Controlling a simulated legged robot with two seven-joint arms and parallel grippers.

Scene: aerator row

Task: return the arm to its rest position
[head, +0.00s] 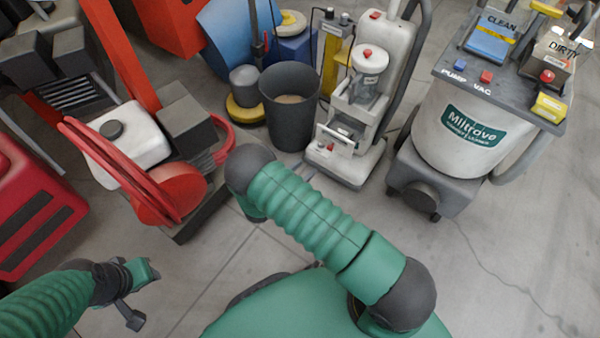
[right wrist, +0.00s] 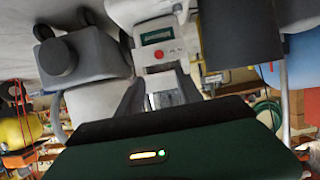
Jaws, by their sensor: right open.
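My right arm reaches in from the lower right of the head view, its ribbed green upper part bent at a dark joint near the middle. Its hand is hidden there behind the arm. In the right wrist view my right gripper (right wrist: 160,96) shows two dark fingers standing apart with nothing between them. Beyond the fingers is a pale machine with a red button (right wrist: 158,54). My left gripper (head: 135,292) is at the lower left of the head view, over bare floor. Its jaws are too small and angled to judge.
A white upright machine (head: 345,165), a dark grey bucket (head: 290,125) and a Miltrave vacuum tank (head: 450,150) stand in a row ahead. A red-reeled machine (head: 165,195) stands left, beside a red case (head: 30,215). The floor (head: 510,250) at right is clear.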

